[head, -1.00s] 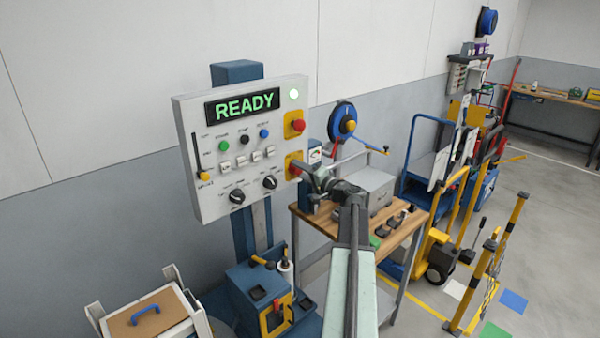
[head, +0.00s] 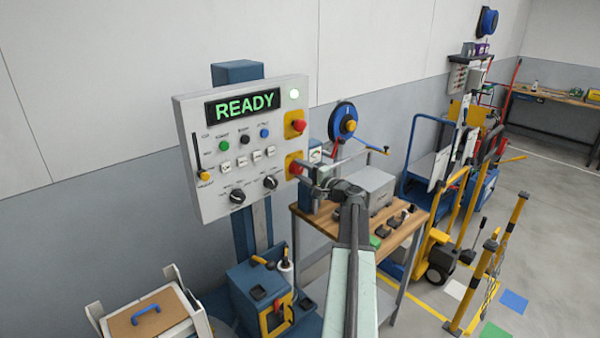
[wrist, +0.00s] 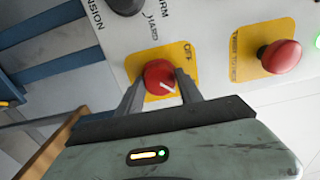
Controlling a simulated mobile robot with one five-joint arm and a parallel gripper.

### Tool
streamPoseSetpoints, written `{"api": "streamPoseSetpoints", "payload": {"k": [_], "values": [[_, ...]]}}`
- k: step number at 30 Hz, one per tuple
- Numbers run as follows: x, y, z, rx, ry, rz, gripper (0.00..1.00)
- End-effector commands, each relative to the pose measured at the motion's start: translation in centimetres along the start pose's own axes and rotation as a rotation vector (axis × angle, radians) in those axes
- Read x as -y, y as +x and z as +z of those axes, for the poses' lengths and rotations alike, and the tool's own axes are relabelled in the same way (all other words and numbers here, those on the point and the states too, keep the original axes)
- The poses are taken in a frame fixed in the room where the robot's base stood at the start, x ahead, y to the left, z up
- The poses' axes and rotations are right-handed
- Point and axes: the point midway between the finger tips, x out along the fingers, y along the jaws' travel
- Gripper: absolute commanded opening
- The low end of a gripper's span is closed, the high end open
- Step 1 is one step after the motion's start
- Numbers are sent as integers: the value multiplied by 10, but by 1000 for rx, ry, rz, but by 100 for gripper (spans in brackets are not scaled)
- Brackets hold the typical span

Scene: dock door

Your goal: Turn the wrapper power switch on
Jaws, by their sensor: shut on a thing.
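The wrapper's control panel (head: 212,205) stands on a blue column, with READY lit green on its display (head: 242,103) and a green lamp (head: 294,94) lit. The red power switch (head: 293,168) is a knob on a yellow plate at the panel's lower right edge. In the wrist view the red switch (wrist: 158,74) has a white pointer mark, and OFF is printed on its yellow plate. My gripper (wrist: 160,84) is shut on this knob, a finger on each side. In the head view my gripper (head: 305,171) reaches it from the right and partly hides it.
A red mushroom button (head: 299,125) sits on another yellow plate above the switch; it also shows in the wrist view (wrist: 280,56). Black dials (head: 270,182) are to the left. A wooden-topped bench (head: 325,221) stands close behind my arm. Yellow posts (head: 512,222) stand at right.

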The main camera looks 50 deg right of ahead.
Motion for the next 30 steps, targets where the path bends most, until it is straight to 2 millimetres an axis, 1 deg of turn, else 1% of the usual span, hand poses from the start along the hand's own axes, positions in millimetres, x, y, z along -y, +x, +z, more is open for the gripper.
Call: {"api": "streamPoseSetpoints", "payload": {"k": [5,6,8,17,20,23,30], "values": [[2,2,0,0,5,-6,2],[2,2,0,0,5,-6,48],[2,1,0,0,4,-5,65],[1,0,0,-1,1,-2,65],[1,-5,0,-1,1,-2,65],[1,-17,1,-1,1,-2,65],[1,-64,1,-2,2,-3,65]]}}
